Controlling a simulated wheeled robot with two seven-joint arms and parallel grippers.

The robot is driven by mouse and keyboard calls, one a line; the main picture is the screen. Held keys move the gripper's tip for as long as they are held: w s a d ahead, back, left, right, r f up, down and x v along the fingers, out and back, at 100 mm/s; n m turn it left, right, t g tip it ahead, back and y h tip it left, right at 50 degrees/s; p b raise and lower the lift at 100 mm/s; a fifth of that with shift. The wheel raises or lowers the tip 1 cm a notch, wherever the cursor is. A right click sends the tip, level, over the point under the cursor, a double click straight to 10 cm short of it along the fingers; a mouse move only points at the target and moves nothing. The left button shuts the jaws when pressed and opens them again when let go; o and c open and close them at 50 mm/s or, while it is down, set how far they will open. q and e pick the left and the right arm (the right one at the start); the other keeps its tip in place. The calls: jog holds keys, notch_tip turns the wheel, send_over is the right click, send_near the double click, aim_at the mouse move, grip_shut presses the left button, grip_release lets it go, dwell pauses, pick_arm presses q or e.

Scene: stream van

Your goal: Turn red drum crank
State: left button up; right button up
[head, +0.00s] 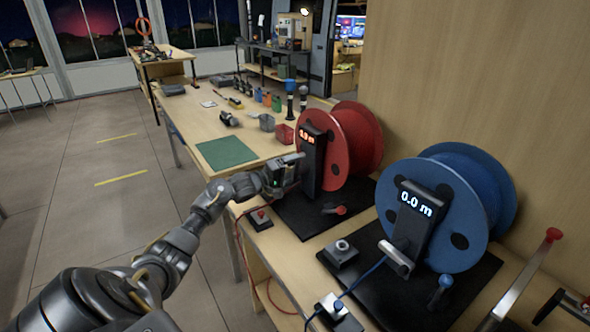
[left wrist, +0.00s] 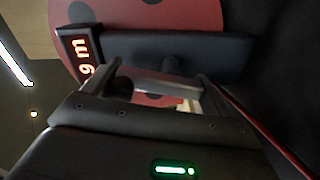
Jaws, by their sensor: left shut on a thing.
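The red drum (head: 363,135) stands on a black base plate (head: 290,218) on the bench. My left gripper (head: 286,172) is at the near left side of this post. It is shut on the crank's grey handle, which shows as a bar (left wrist: 160,86) between the fingers (left wrist: 158,92) in the left wrist view. The gripper hides much of the crank in the head view. The display (left wrist: 80,52) also shows there, sideways and partly cut off. My right gripper is not in view.
A blue drum (head: 455,205) with its own grey crank handle (head: 396,257) stands to the right. A button box (head: 259,218) and a small red-ended lever (head: 334,210) are near the red drum. A green mat (head: 226,151) lies farther along the bench. The floor at left is clear.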

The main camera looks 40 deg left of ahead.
pick_arm(q)
jog(key=shift+d+m+p, duration=0.1)
jog(key=shift+m+p, duration=0.2)
jog(key=shift+m, duration=0.3)
jog(key=shift+s+d+m+p, duration=0.1)
jog(key=shift+m+p, duration=0.25)
jog(key=shift+m, duration=0.55)
jog(key=m, duration=0.3)
jog(key=shift+d+f+m, duration=0.2)
jog(key=shift+m, duration=0.1)
jog(key=shift+s+f+m, duration=0.1)
jog(key=shift+m, duration=0.9)
jog(key=m, duration=0.3)
jog(key=shift+d+f, duration=0.15)
jog(key=shift+f, duration=0.05)
jog(key=m, duration=0.3)
jog(key=shift+f+b, duration=0.15)
jog(key=shift+b, duration=0.25)
jog(key=shift+m, duration=0.3)
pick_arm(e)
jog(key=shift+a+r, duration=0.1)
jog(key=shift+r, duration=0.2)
pick_arm(q)
jog(key=shift+m, duration=0.3)
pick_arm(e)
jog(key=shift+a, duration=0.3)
